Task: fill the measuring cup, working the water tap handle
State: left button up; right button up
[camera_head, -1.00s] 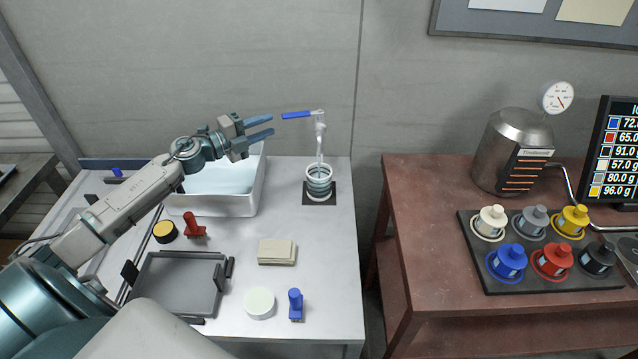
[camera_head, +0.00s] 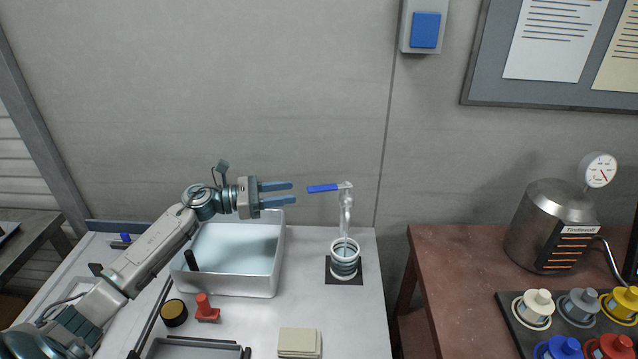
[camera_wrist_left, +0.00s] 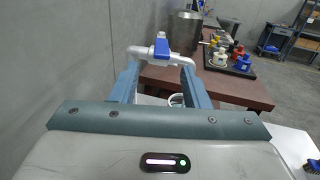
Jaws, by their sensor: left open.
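The water tap (camera_head: 346,208) is a pale pipe with a blue lever handle (camera_head: 322,188) pointing left. The ribbed, clear measuring cup (camera_head: 345,266) stands upright under the spout on a dark square mat (camera_head: 333,278). I cannot tell its water level. My left gripper (camera_head: 294,193) is open and empty, its blue fingers level and pointing right, just left of the handle tip and apart from it. In the left wrist view the handle (camera_wrist_left: 160,47) shows between the two fingers, beyond their tips. The cup's rim (camera_wrist_left: 175,99) shows below, partly hidden. My right gripper is not in view.
A white basin (camera_head: 230,284) of water lies below my left gripper. A blue wall box (camera_head: 425,30) hangs above right. A red stamp-like piece (camera_head: 206,309) and a beige block (camera_head: 299,342) are nearer. A brown table (camera_head: 460,300) with a metal vessel (camera_head: 548,225) stands right, across a gap.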

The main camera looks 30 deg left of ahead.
aim_at(323, 187)
pick_arm(q)
jog(key=p+x, duration=0.2)
jog(key=x, duration=0.3)
jog(key=p+x, duration=0.3)
jog(key=x, duration=0.1)
jog(key=shift+w+d+r, duration=0.15)
jog(key=shift+d+r, duration=0.1)
jog(key=shift+d, duration=0.1)
jog(key=shift+w+d+f+p, duration=0.2)
jog(key=shift+w+d+p, duration=0.15)
jog(key=shift+d, duration=0.05)
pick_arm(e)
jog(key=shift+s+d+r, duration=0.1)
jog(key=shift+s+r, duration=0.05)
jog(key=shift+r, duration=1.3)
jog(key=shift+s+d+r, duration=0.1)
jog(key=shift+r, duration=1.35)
pick_arm(q)
jog(key=c, duration=0.9)
grip_shut()
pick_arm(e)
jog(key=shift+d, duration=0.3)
